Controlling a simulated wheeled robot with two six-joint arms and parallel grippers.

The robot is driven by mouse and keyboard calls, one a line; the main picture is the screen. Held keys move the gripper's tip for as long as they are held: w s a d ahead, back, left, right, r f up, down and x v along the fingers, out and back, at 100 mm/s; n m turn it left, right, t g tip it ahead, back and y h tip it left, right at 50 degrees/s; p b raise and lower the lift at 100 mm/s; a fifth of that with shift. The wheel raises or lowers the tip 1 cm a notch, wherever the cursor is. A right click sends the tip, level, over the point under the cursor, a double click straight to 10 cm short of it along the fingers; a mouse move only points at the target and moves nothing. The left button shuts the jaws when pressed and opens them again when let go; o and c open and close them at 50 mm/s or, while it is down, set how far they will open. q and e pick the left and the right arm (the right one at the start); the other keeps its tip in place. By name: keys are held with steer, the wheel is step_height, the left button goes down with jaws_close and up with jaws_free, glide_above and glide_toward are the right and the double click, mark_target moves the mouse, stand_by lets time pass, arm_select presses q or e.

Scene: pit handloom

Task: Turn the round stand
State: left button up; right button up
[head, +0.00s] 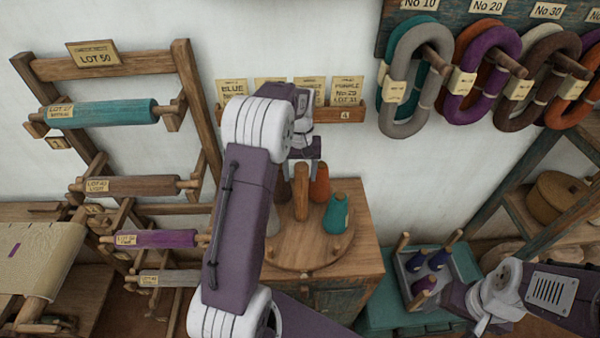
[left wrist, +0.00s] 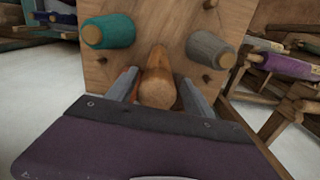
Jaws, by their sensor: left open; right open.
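The round stand (head: 312,257) is a wooden disc on a cabinet, with an upright middle post (head: 301,192) and short pegs. It carries a teal cone (head: 336,214), an orange cone (head: 320,184) and a grey cone, which shows in the left wrist view (left wrist: 208,48). My left gripper (head: 305,152) is above the post and open. In the left wrist view its fingers (left wrist: 160,88) lie on either side of the post top; contact cannot be told. My arm hides the stand's left part. My right gripper (head: 476,322) is open, low at the right, away from the stand.
A teal crate (head: 385,312) with a tray of dark cones (head: 438,260) stands right of the cabinet (head: 365,230). A wooden rack (head: 195,95) of yarn rollers stands left. Yarn hanks (head: 410,80) hang upper right. A label shelf (head: 345,115) is on the wall behind.

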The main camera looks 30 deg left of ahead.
arm_select(q)
steer(key=shift+d+f, duration=0.15)
steer(key=shift+f, duration=0.15)
steer(key=shift+d+f, duration=0.1)
steer(key=shift+d, duration=0.15)
steer(key=shift+a, duration=0.1)
steer(key=c, duration=0.4)
jaws_close()
arm_select(e)
steer(key=shift+d+r, duration=0.1)
steer(key=shift+d, duration=0.15)
